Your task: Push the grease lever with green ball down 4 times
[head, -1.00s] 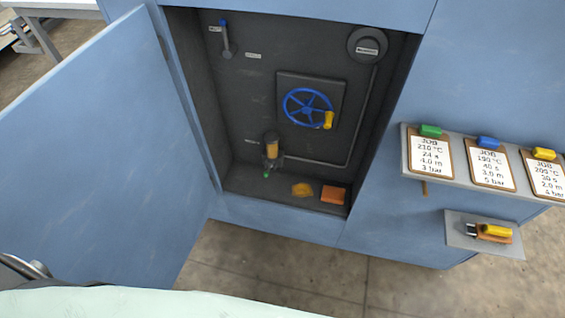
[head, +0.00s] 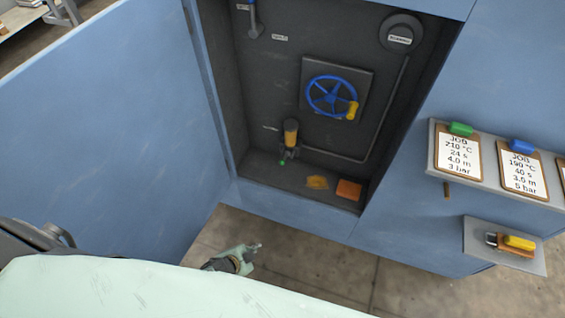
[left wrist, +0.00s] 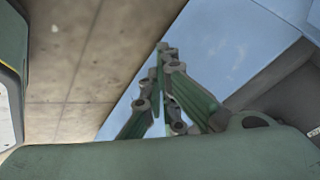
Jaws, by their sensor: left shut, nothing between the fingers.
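The grease lever's green ball (head: 282,162) shows low in the open cabinet, at the foot of the grease pump with its amber cylinder (head: 291,132). The lever's arm is too small to make out clearly. My left gripper (head: 256,247) is outside the cabinet, in front of and below its sill, well apart from the lever. In the left wrist view the left gripper (left wrist: 166,52) is shut and empty, with floor and blue panel beyond it. The green ball cannot be made out in that view. My right gripper is not in view.
The blue cabinet door (head: 110,120) stands open on the left. Inside are a blue handwheel (head: 332,96), a yellow-brown patch (head: 317,182) and an orange block (head: 349,190). Job cards (head: 458,150) and a small shelf with a padlock (head: 505,248) are on the right.

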